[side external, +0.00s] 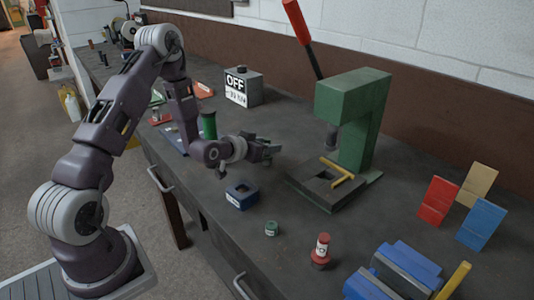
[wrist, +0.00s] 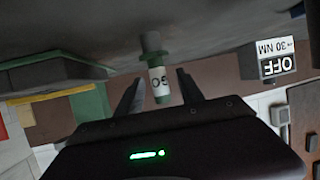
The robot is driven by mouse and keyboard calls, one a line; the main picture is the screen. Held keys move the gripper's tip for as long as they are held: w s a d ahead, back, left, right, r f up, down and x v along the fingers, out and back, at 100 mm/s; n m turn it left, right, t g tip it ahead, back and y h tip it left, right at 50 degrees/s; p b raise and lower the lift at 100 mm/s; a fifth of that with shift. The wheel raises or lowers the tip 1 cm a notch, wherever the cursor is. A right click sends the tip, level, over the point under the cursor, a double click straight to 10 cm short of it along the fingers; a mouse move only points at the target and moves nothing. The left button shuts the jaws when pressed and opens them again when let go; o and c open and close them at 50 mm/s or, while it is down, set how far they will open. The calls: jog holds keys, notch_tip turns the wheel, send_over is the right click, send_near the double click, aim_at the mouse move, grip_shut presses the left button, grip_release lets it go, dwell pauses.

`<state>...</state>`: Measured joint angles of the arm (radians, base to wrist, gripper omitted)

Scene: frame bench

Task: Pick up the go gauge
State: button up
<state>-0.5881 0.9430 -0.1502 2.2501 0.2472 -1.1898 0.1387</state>
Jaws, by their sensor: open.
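The go gauge (wrist: 158,80) shows in the wrist view, which is upside down. It is a small green cylinder with a white label reading GO and a grey lower part on the bench. In that view it lies between the two dark fingers of my gripper (wrist: 160,72). The fingers are apart, with nothing held between them; I cannot tell how far ahead of them the gauge is. In the side view my gripper (side external: 268,148) is low over the bench, pointing right, and I cannot make out the go gauge there.
A green press (side external: 355,100) with a yellow bar (side external: 340,178) stands right of my gripper. An OFF-marked box (side external: 242,88) is behind. A blue block (side external: 242,194), a small green piece (side external: 271,228), a red gauge (side external: 321,249) and a blue vise (side external: 405,265) are in front.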

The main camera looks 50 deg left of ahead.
grip_shut()
dwell(0.3)
